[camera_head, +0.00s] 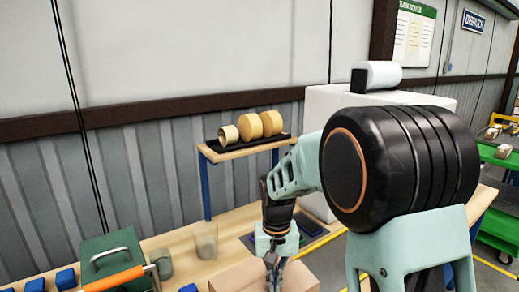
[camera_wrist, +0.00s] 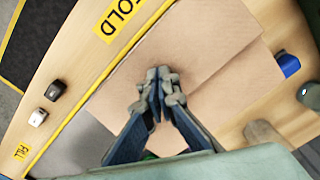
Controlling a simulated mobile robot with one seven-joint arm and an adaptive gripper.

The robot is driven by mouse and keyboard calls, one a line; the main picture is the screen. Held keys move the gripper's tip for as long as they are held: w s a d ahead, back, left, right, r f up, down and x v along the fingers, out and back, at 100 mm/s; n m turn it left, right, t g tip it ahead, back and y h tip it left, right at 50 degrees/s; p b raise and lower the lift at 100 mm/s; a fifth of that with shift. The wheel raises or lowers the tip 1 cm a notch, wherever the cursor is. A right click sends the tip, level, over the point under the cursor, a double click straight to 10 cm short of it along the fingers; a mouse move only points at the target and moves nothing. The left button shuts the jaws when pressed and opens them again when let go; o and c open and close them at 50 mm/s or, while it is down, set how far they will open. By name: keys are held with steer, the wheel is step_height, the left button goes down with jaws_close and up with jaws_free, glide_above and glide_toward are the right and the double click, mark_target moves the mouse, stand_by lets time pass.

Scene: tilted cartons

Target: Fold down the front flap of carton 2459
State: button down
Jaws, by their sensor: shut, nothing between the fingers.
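A brown cardboard carton (camera_head: 238,278) stands on the bench at the bottom of the head view, partly cut off by the frame edge. In the wrist view its carton panels (camera_wrist: 215,45) fill the middle, with a seam running from my fingertips up to the right. No number is readable, and I cannot tell which panel is the front flap. My gripper (camera_wrist: 157,84) is shut and empty, with its fingertips over the cardboard near the seam. Whether they touch it is unclear. In the head view my gripper (camera_head: 273,264) points down at the carton.
A yellow-edged label (camera_wrist: 120,15) ending in "OLD" lies beside the carton. A blue block (camera_wrist: 288,64) and a beige cylinder (camera_wrist: 264,134) are at the right. A green case (camera_head: 110,262), a translucent cup (camera_head: 204,240) and a shelf with tape rolls (camera_head: 250,126) stand left and behind.

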steer(key=shift+f+b, duration=0.3)
steer(key=shift+f, duration=0.3)
steer(key=shift+r+p, duration=2.7)
steer(key=shift+r, duration=0.9)
